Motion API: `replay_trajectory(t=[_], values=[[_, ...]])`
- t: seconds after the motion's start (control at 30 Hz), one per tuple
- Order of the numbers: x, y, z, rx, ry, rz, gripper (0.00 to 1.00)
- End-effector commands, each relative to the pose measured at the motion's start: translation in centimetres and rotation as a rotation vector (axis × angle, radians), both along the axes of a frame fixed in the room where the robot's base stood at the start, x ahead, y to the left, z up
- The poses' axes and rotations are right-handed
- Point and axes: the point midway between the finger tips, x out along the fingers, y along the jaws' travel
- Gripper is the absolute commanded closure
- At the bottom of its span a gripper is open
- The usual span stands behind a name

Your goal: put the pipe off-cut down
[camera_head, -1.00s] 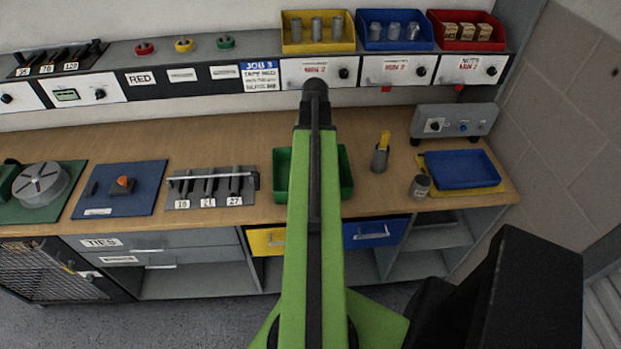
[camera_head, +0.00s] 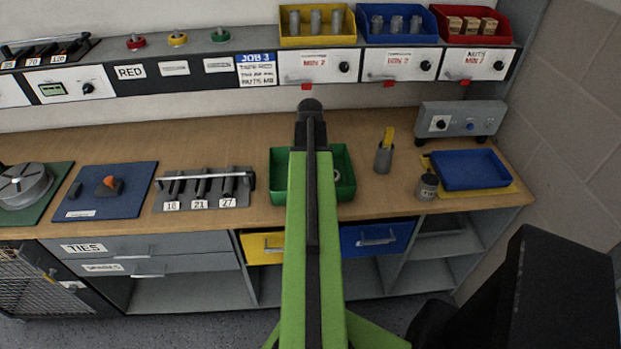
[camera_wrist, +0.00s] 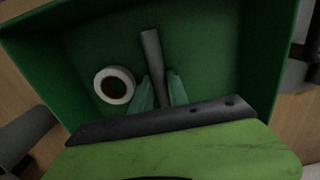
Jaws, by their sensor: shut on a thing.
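The pipe off-cut (camera_wrist: 152,53) is a grey rod between the green fingertips of my gripper (camera_wrist: 160,90) in the wrist view. My gripper is shut on it, over or in the green bin (camera_wrist: 215,45). Whether the off-cut touches the bin floor I cannot tell. A white roll (camera_wrist: 114,85) lies in the bin, left of the off-cut and apart from it. In the head view the green bin (camera_head: 345,172) stands on the bench, partly covered by my arm. My gripper and the off-cut are hidden there.
Right of the bin stand a grey cup (camera_head: 384,158) with a yellow item, a small grey jar (camera_head: 427,187) and a blue tray (camera_head: 470,170). Left of it is a rack (camera_head: 205,188) of dark tools. Clear wood lies behind the rack.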

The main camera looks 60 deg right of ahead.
Motion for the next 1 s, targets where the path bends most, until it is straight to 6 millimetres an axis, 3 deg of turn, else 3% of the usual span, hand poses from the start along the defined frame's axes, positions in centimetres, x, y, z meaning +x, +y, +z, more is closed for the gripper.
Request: replay_trajectory(t=[0.33, 0.37, 0.5, 0.83, 1.0], values=[[0.0, 0.0, -0.5, 0.000, 0.000, 0.001, 1.00], [0.0, 0.0, -0.3, 0.000, 0.000, 0.001, 0.76], [0.1, 0.0, -0.3, 0.000, 0.000, 0.001, 0.58], [0.1, 0.1, -0.1, 0.000, 0.000, 0.002, 0.58], [0.1, 0.1, 1.5, 0.000, 0.000, 0.002, 0.58]])
